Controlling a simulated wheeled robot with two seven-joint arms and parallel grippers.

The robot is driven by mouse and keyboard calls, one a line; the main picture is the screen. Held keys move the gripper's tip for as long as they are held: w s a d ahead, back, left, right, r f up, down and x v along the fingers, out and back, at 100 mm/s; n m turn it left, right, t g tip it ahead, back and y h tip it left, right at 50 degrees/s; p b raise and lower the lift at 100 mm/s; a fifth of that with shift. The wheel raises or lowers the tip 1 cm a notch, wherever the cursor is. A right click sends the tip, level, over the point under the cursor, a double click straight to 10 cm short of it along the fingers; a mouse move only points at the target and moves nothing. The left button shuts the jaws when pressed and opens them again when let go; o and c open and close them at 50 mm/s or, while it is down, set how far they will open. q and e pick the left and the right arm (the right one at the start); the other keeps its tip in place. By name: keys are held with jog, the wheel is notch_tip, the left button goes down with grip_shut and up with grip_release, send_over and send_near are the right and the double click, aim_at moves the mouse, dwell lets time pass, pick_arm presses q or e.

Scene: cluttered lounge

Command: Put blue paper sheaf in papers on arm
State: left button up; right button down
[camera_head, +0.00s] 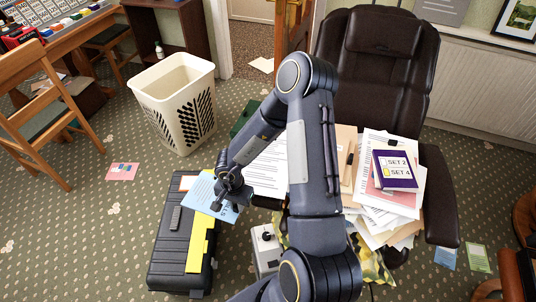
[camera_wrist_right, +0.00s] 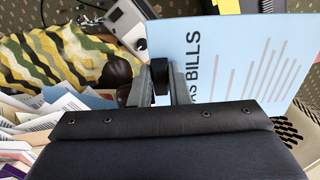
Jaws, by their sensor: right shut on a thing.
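The blue paper sheaf (camera_head: 205,191) is held in my right gripper (camera_head: 222,196), which is shut on its edge. In the head view it is above the black toolbox, left of the chair. The right wrist view shows the sheaf (camera_wrist_right: 235,55) with "BILLS" print, beside the fingers (camera_wrist_right: 160,85). White papers (camera_head: 268,172) lie at the left arm of the brown chair (camera_head: 375,70), right of the gripper and partly hidden by my right arm. A larger paper pile (camera_head: 378,217) covers the seat. My left gripper is out of view.
The black toolbox (camera_head: 170,245) with a yellow strip stands below the sheaf. A cream basket (camera_head: 172,103) is behind it. A purple book (camera_head: 396,170) lies on the seat papers. A grey device (camera_head: 265,248) and patterned cloth (camera_head: 372,267) are near my arm.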

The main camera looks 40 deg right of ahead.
jog(key=s+d+r+m, duration=0.1)
jog(key=d+r+m, duration=0.3)
jog(key=m, duration=0.7)
jog(key=s+d+r+m, duration=0.25)
jog(key=d+m, duration=0.35)
jog(key=m, duration=0.4)
jog(key=w+f, duration=0.1)
jog(key=w, duration=0.1)
jog(key=w+a+f, duration=0.1)
jog(key=w, duration=0.2)
jog(key=w+a+f, duration=0.1)
jog(key=w, duration=0.2)
jog(key=w+f, duration=0.4)
jog(key=f, duration=0.1)
jog(key=shift+w+a+b, duration=0.3)
jog(key=shift+w+a, duration=0.05)
jog(key=shift+a, duration=0.05)
jog(key=shift+w+a+f, duration=0.1)
jog(key=shift+w+f, duration=0.2)
jog(key=shift+f, duration=0.1)
jog(key=shift+w+f, duration=0.2)
jog(key=shift+f, duration=1.5)
jog(key=shift+f, duration=0.1)
jog(key=c, duration=1.4)
grip_release()
